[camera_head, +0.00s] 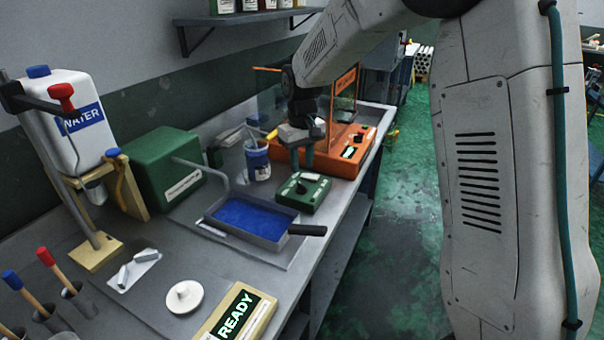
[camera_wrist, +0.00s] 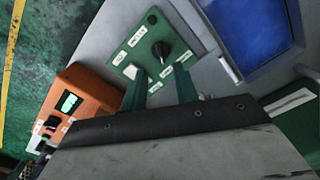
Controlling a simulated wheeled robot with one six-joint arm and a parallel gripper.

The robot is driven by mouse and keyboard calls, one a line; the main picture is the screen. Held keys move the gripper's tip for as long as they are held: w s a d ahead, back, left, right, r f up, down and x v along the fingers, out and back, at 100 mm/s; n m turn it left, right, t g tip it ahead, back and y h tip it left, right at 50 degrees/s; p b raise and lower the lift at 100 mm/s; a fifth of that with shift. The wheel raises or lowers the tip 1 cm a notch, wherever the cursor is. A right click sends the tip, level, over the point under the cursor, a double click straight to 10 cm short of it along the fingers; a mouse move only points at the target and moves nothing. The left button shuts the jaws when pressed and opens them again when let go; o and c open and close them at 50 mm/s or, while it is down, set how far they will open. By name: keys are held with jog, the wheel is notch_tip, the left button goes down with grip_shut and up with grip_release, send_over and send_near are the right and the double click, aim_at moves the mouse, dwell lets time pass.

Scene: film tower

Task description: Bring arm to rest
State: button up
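My arm reaches over the workbench from the right in the head view. My gripper (camera_head: 306,168) points down above the bench, in front of the orange machine (camera_head: 352,152) and behind the green control box (camera_head: 303,192). In the wrist view my gripper (camera_wrist: 161,80) shows two green fingers standing apart, with nothing held between them. The green control box (camera_wrist: 140,52) with its black knob lies beyond the fingertips. I cannot tell the exact height of the fingers above the box.
A blue-filled tray (camera_head: 245,221) has its handle toward the bench's right edge. A brush cup (camera_head: 257,160), a green box (camera_head: 160,170) and a water tank (camera_head: 65,120) stand farther left. A READY sign (camera_head: 236,314) is at the front. Green floor (camera_head: 385,270) right of the bench is clear.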

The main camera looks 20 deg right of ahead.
jog(key=shift+r, duration=0.85)
jog(key=s+d+r+m, duration=0.1)
jog(key=s+r, duration=0.2)
jog(key=s, duration=0.9)
jog(key=s+d+r+m+t, duration=0.1)
jog(key=s+r, duration=0.2)
jog(key=s, duration=1)
jog(key=s+d+r, duration=0.1)
jog(key=s+r, duration=0.2)
jog(key=s, duration=0.9)
jog(key=shift+s+d+m, duration=0.2)
jog(key=shift+d+m, duration=0.05)
jog(key=shift+m, duration=0.15)
